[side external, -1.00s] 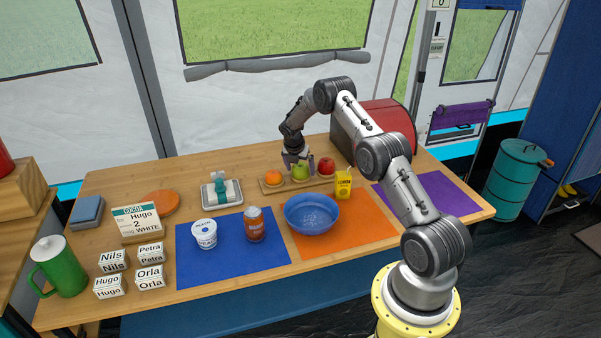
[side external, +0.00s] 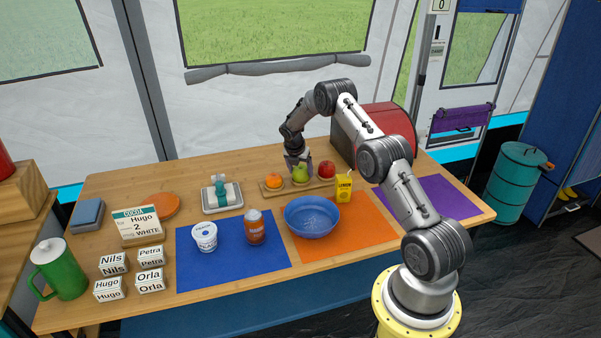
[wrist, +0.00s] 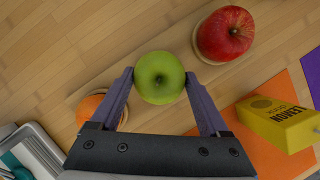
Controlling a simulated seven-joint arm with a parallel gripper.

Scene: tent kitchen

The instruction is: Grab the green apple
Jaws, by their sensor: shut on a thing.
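The green apple (wrist: 160,77) is between the two fingers of my gripper (wrist: 158,90) in the wrist view, with a finger against each side. In the side external view the green apple (side external: 301,174) is at the middle of a wooden fruit board (side external: 318,186), partly covered by my gripper (side external: 299,168), which reaches it from above. My gripper is shut on the apple. Whether the apple touches the board or is slightly above it, I cannot tell.
An orange (side external: 273,181) is left of the apple and a red apple (side external: 327,169) is right of it, both close. A yellow lemon carton (side external: 344,187) and a blue bowl (side external: 312,217) stand in front. A metal tray (side external: 222,197) is to the left.

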